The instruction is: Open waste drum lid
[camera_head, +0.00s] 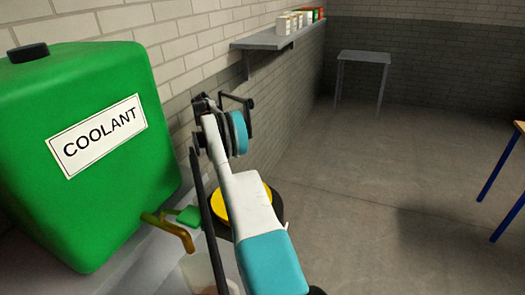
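A round yellow lid (219,206) with a dark rim (277,208) shows low in the middle of the head view, partly hidden behind my white and teal arm. It seems to be the waste drum's top, and the lid looks down on it. The drum's body is mostly hidden. My gripper (236,102) is at the far end of the arm, above and beyond the lid, near the brick wall. It is dark and small here, and I cannot tell whether its fingers are apart. I see nothing held in it.
A green coolant tank (105,190) with a brass tap (172,230) stands at the left; a pale container (198,272) is below the tap. A wall shelf (275,40) holds boxes. A grey table (363,58) stands far back, a blue-legged one (505,165) right. The floor between is clear.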

